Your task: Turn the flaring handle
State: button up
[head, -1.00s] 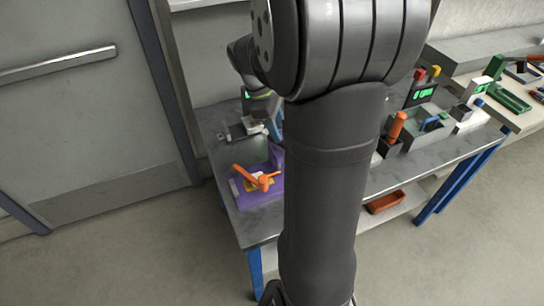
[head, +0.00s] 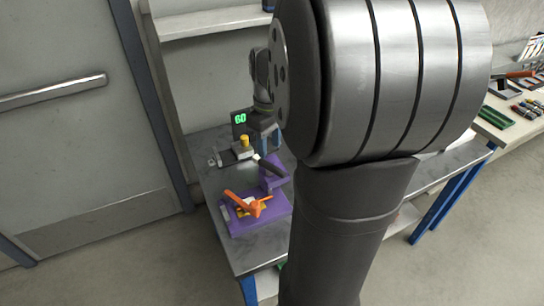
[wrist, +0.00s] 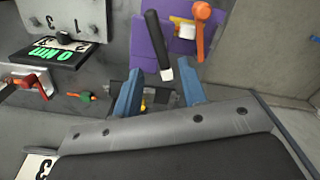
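A purple flaring fixture (head: 240,224) stands on the near left of the grey table, with an orange handle (head: 243,205) across it. A dark lever (head: 271,166) sits beside its purple upright. In the wrist view, the purple base (wrist: 143,45), the orange handle (wrist: 200,38) and the black lever (wrist: 156,38) with its pale end show at top. My gripper (wrist: 160,78) has its two blue fingers apart, with the lever's pale end showing in the gap between their tips. I cannot tell whether they touch it. The gripper is largely hidden by my arm in the head view.
A red clamp part (wrist: 32,86) lies left in the wrist view. A door (head: 75,150) is at left. My arm covers much of the table's middle. Tools lie at the far right.

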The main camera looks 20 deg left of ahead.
aim_at(270, 164)
notch_tip(270, 164, down, 6)
jog(key=shift+f, duration=0.2)
jog(key=shift+c, duration=0.2)
grip_shut()
